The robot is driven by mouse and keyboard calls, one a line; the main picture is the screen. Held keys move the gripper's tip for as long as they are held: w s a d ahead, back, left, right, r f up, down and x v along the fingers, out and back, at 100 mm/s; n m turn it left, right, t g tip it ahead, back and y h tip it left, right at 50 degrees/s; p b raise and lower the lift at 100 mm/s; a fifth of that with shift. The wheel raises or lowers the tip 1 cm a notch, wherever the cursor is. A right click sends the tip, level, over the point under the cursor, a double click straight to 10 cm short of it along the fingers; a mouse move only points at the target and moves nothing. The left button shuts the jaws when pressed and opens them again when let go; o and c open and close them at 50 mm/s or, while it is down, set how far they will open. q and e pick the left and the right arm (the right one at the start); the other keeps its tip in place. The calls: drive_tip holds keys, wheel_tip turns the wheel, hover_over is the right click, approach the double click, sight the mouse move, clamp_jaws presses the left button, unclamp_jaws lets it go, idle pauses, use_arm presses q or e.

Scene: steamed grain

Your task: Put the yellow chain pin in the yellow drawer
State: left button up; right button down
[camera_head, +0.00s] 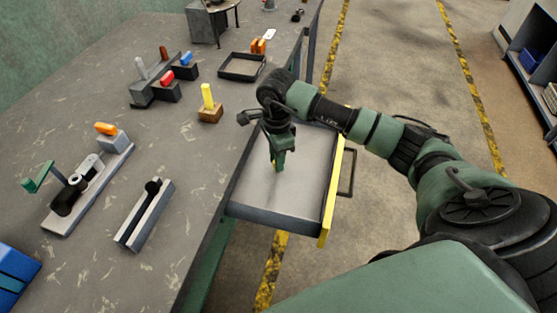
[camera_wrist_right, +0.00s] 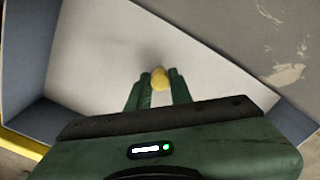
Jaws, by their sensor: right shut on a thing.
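The yellow drawer (camera_head: 327,222) is pulled out from the workbench, with a yellow front and a pale floor. My right gripper (camera_head: 278,162) points down inside the drawer's outline, over its floor. It is shut on a small yellow thing, seemingly the yellow chain pin (camera_wrist_right: 160,79), whose rounded end shows between the fingertips in the wrist view. The fingers hide the rest of the pin. I cannot tell whether it touches the drawer floor (camera_wrist_right: 95,50). The drawer looks otherwise empty. My left gripper is not in view.
A yellow upright block (camera_head: 207,97) stands in a wooden base on the bench. Several grey fixtures, including one with a green crank (camera_head: 40,178), lie to the left. A black tray (camera_head: 242,67) sits behind. The floor right of the drawer is clear.

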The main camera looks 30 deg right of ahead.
drive_tip(key=shift+s, duration=0.1)
drive_tip(key=shift+a+f, duration=0.1)
drive_tip(key=shift+f, duration=0.05)
drive_tip(key=c, duration=1.3)
unclamp_jaws()
wheel_tip(320, 180, up, 13)
drive_tip(key=p, duration=0.7)
drive_tip(key=shift+f, duration=0.2)
